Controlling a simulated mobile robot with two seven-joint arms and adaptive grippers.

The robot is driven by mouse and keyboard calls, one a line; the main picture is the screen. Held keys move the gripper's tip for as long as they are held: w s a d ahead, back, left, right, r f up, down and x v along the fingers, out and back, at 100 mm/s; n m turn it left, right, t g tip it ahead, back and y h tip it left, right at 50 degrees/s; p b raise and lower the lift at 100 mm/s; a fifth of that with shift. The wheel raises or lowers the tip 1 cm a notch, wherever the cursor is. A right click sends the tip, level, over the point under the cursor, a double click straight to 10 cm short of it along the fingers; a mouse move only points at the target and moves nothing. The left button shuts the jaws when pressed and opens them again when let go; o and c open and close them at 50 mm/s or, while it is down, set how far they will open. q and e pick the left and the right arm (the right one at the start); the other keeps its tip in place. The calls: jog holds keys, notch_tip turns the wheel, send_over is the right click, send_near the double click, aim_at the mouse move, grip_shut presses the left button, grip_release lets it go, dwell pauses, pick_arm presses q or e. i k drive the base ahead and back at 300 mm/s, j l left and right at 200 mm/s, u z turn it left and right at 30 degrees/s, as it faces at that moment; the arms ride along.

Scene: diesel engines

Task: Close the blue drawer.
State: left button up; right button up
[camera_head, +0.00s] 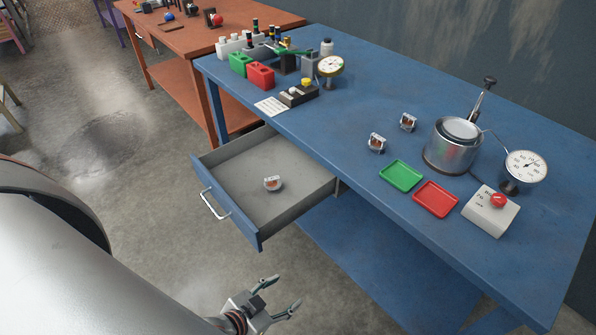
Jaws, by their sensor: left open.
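The blue drawer (226,204) is pulled out from under the left part of the blue table (400,226). Its front panel faces lower left and carries a silver bar handle (213,204). A small metal and copper-coloured part (272,183) lies inside on the grey bottom. My left gripper (282,294) is at the bottom of the view, below and to the right of the drawer front in the picture. Its fingers are spread and nothing is between them. It appears apart from the drawer. My right gripper is not in view.
The blue table holds two similar small parts (377,143), a green tray (401,175), a red tray (436,199), a metal pot (452,146), a gauge (525,167) and a red-button box (490,211). An orange table (190,50) stands behind. Floor left of the drawer is clear.

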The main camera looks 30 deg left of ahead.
aim_at(235, 173)
jog(key=u, duration=1.5)
